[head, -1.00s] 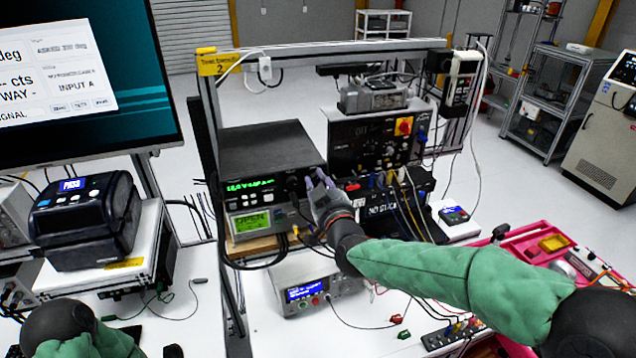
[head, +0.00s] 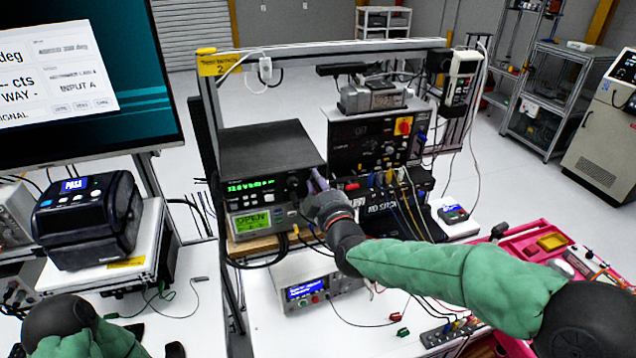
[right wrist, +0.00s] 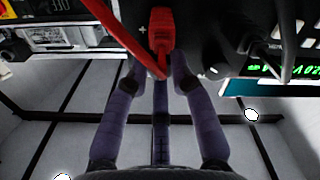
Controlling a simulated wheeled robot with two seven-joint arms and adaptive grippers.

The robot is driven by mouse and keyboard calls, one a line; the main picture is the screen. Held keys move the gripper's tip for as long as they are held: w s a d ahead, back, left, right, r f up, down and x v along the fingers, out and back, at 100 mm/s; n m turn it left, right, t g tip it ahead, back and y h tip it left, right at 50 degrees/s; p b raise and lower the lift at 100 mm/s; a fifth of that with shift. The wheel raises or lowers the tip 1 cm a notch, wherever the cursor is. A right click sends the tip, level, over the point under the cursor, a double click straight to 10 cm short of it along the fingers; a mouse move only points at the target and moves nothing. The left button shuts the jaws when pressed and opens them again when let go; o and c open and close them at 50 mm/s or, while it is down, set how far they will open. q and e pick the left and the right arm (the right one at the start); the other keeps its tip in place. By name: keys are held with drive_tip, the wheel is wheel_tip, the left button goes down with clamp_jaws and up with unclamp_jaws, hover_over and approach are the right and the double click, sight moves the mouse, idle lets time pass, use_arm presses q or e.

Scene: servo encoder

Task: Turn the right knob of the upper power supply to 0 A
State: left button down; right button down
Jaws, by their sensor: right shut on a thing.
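The upper power supply (head: 270,150) is a dark box with a green lit readout, on top of a unit with a green screen. My right gripper (head: 312,182) is at the right end of its front panel and hides part of it. In the right wrist view my fingertips (right wrist: 158,72) close around the end of a red plug (right wrist: 161,28) on a red lead, beside + and − marks. A dark knob (right wrist: 260,50) shows to the right, near the green readout (right wrist: 280,70), apart from the fingers. My left gripper does not show; only its arm is at bottom left.
A black panel (head: 345,150) with a red and yellow switch stands just right of my gripper. Several cables hang in front of it. A bench instrument (head: 310,282) sits below, and a label printer (head: 85,220) stands at left.

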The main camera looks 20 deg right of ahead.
drive_tip(key=shift+f, duration=0.15)
drive_tip(key=c, duration=1.1)
unclamp_jaws()
drive_tip(key=shift+o, duration=0.2)
drive_tip(key=s, duration=1.2)
drive_tip(key=shift+d, duration=0.2)
